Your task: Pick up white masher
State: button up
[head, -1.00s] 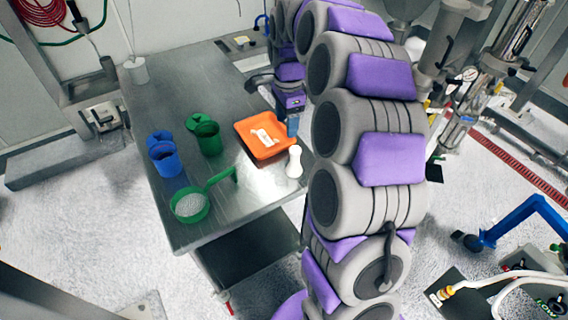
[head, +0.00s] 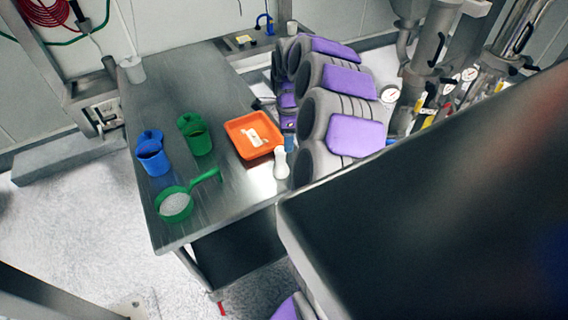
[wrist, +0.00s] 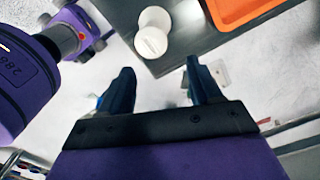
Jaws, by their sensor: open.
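The white masher (head: 281,163) stands on the metal table (head: 210,100), near its right edge and beside the orange tray. In the wrist view the masher (wrist: 152,32) shows its round white end, beyond my fingertips. My gripper (wrist: 160,72) is open with nothing between its two dark fingers, and the masher is a little ahead of the gap. In the head view my gripper is mostly hidden by my arm, with a blue finger (head: 289,141) showing just above and right of the masher.
The orange tray (head: 236,127) holds a white item. A green cup (head: 199,141), a blue cup (head: 153,160) and a green sieve with white powder (head: 176,204) stand left of it. A large dark surface (head: 430,220) blocks the lower right of the head view.

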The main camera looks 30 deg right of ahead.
aim_at(280, 149)
jog(key=a+f, duration=0.2)
jog(key=a, duration=0.1)
jog(key=shift+w+a+f+b, duration=0.1)
jog(key=shift+a+f+b, duration=0.1)
jog(key=shift+f+b, duration=0.2)
jog(key=f, duration=0.2)
jog(key=f+b, duration=0.1)
jog(key=f, duration=0.1)
jog(key=shift+s+d+f, duration=0.1)
jog(key=shift+s+d, duration=0.1)
jog(key=shift+d, duration=0.05)
jog(key=shift+c, duration=0.3)
jog(key=shift+d, duration=0.1)
grip_shut()
